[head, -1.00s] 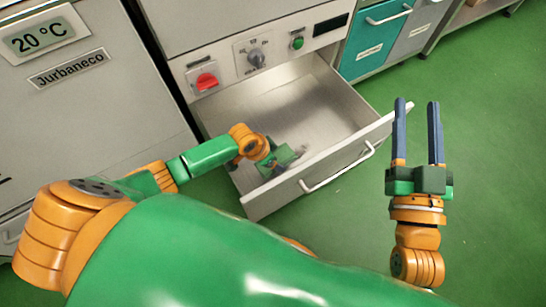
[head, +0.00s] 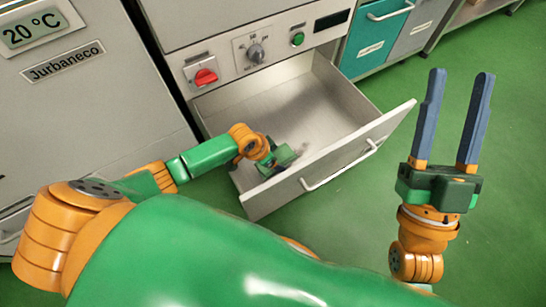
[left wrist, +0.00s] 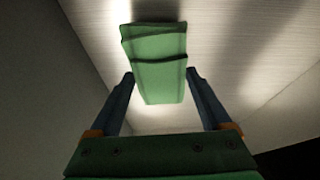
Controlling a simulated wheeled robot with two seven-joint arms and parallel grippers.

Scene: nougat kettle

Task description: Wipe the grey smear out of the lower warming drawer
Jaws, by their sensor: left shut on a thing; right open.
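The lower warming drawer (head: 345,92) is pulled open below the control panel. My left gripper (head: 297,151) reaches down inside it, near the front wall. In the left wrist view, its two blue fingers are shut on a green folded cloth or pad (left wrist: 158,60), held over the pale drawer surface. Whether the pad touches the floor I cannot tell. A small greyish patch shows by the left fingertips in the head view; I cannot tell whether it is the smear or part of the gripper. My right gripper (head: 457,120) is open and empty, outside the drawer at the right.
The panel above the drawer has a red switch (head: 205,77), a dial (head: 255,53) and a green button (head: 297,39). The drawer's front handle (head: 340,168) sticks out. A teal cabinet (head: 370,35) stands at the right. The green floor at the right is clear.

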